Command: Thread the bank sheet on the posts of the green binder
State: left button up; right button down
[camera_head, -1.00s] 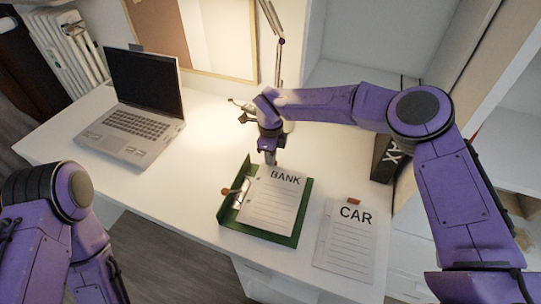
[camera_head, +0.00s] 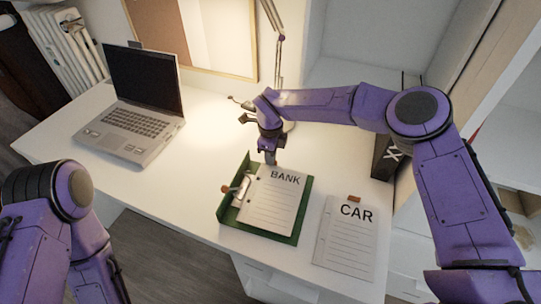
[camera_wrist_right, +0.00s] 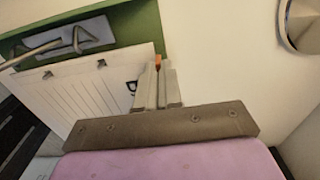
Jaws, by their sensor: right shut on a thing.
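The white bank sheet (camera_head: 268,203), headed BANK, lies over the right part of the open green binder (camera_head: 302,208). The metal ring mechanism (camera_head: 241,187) is at the binder's left side. In the right wrist view, the sheet (camera_wrist_right: 85,100) has two punched holes along the edge facing the metal posts (camera_wrist_right: 76,40). The holes appear beside the posts, not around them. My right gripper (camera_head: 270,160) is at the sheet's top edge, and its fingers (camera_wrist_right: 158,68) are shut on the sheet's small orange tab. My left arm shows at the left, but its gripper is out of view.
A white sheet headed CAR (camera_head: 346,240) lies right of the binder. An open laptop (camera_head: 140,105) stands at the back left, and a lamp (camera_head: 279,60) at the back. A dark box (camera_head: 385,158) stands at the right. The desk (camera_head: 190,170) is clear left of the binder.

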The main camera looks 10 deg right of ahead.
jog(key=shift+f, duration=0.3)
dwell(0.4)
jog(key=c, duration=1.2)
grip_release()
notch_tip(320, 180, up, 11)
jog(key=shift+f+b, duration=0.2)
jog(key=shift+b, duration=0.45)
